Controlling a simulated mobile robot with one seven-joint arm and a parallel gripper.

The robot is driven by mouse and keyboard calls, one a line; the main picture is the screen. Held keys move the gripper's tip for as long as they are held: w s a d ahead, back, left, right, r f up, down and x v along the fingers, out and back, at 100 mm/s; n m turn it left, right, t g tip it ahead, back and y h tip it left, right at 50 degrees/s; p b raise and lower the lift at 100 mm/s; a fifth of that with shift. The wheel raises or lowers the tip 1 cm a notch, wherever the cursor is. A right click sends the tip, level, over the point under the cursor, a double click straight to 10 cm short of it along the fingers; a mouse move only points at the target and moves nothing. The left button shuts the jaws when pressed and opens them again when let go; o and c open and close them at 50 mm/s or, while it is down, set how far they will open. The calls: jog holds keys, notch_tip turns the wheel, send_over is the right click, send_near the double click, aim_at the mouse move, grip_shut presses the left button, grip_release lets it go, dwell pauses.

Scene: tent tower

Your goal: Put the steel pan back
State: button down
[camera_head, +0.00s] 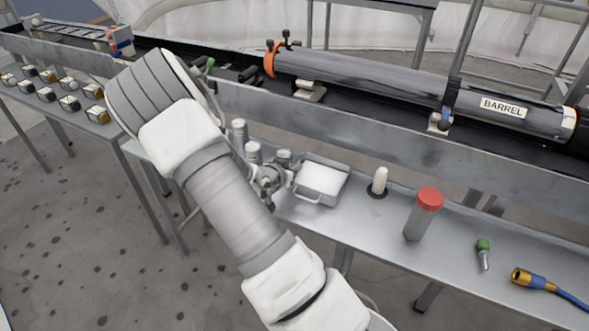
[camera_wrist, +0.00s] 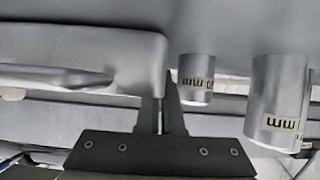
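The steel pan (camera_head: 312,194) is a shallow rectangular tray with a pale inside and a loop handle on its near left side. It appears to rest on the metal bench beside the rail, near the middle of the head view. In the wrist view the grey pan (camera_wrist: 85,50) fills the upper left, with its handle low on it. My gripper (camera_wrist: 162,105) has its fingers close together at the pan's right end. Whether they touch or pinch the rim is unclear. In the head view my arm and wrist partly hide the gripper, left of the pan.
Several grey cylinders (camera_head: 239,131) stand left of the pan; two labelled ones (camera_wrist: 278,100) are close to my fingers. The long barrel (camera_head: 380,82) lies behind.

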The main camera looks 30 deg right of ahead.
jog(key=c, duration=1.5)
grip_release()
jog(key=shift+f, duration=0.15)
jog(key=shift+o, duration=0.8)
